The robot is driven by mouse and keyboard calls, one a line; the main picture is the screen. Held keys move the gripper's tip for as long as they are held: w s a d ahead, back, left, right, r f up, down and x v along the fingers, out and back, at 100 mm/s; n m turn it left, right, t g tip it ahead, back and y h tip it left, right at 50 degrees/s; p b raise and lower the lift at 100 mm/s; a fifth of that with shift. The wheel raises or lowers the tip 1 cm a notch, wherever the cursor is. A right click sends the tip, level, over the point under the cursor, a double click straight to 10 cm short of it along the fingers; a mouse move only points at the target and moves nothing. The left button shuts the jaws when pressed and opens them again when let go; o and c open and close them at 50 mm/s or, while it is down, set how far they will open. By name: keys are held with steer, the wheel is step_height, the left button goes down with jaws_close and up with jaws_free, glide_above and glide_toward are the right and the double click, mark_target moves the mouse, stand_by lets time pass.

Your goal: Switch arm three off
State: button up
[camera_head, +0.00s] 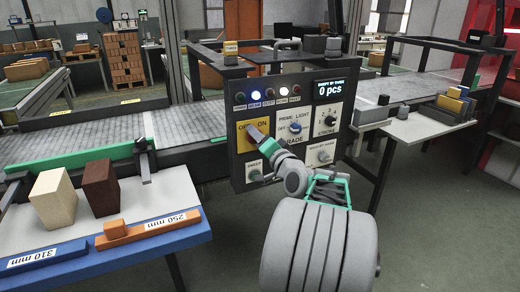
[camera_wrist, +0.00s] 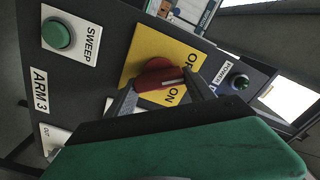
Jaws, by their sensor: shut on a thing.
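The control panel (camera_head: 290,98) stands in front of the conveyor. Its yellow plate (camera_head: 243,143) bears OFF and ON. In the wrist view an ARM 3 label (camera_wrist: 40,90) shows on the panel, and a red rotary knob (camera_wrist: 158,68) sits on the yellow plate (camera_wrist: 150,43). My gripper (camera_wrist: 161,92) is shut on this knob, one finger on each side. The white mark on the knob lies close to the OFF and ON words; I cannot tell exactly which it points at. In the head view my gripper (camera_head: 256,134) covers the knob.
A green SWEEP button (camera_wrist: 57,35) and a small POWER lamp (camera_wrist: 240,82) flank the yellow plate. A table with blocks (camera_head: 60,198) stands at left.

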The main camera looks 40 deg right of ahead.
steer(key=shift+f+n+b, duration=0.1)
steer(key=shift+n+b, duration=0.7)
steer(key=o, duration=1.4)
steer(key=shift+s, duration=0.1)
steer(key=v, duration=0.7)
steer(key=shift+s+a, duration=0.15)
steer(key=shift+s, duration=0.15)
